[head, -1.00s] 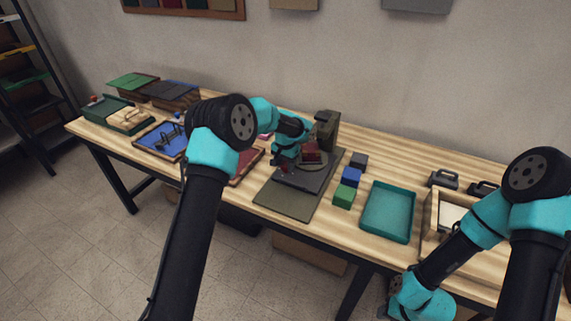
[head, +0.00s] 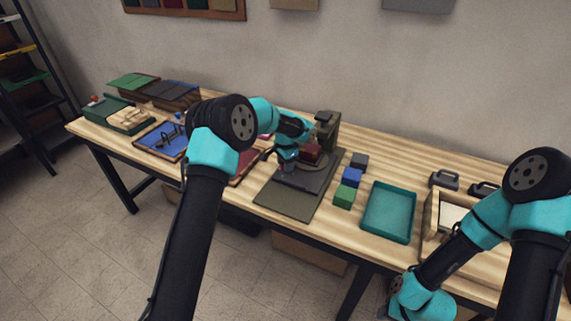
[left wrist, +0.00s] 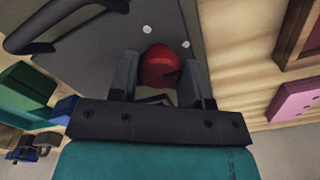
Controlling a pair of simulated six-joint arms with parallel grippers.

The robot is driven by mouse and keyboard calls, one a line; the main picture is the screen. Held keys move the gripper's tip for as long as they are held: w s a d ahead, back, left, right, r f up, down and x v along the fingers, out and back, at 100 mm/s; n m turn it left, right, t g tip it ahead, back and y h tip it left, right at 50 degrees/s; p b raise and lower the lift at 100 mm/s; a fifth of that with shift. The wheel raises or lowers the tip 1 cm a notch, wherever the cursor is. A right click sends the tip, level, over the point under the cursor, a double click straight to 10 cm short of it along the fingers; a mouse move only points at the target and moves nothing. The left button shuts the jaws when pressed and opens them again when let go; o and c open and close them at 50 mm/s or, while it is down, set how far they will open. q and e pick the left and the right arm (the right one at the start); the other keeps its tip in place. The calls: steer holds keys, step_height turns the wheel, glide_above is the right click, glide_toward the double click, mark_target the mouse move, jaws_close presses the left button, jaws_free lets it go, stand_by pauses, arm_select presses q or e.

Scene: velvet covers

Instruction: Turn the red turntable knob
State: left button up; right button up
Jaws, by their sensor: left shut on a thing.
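The red turntable knob (left wrist: 160,66) is round and shows between the two fingers of my left gripper (left wrist: 160,60) in the left wrist view. That gripper is shut on the knob, one finger on each side.
A red-brown tray (head: 246,167) and a blue tray (head: 153,144) lie to the left.

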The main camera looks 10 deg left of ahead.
arm_select(q)
steer(key=o, duration=0.9)
step_height(320, 180, up, 18)
steer(key=shift+f, duration=0.25)
stand_by(0.3)
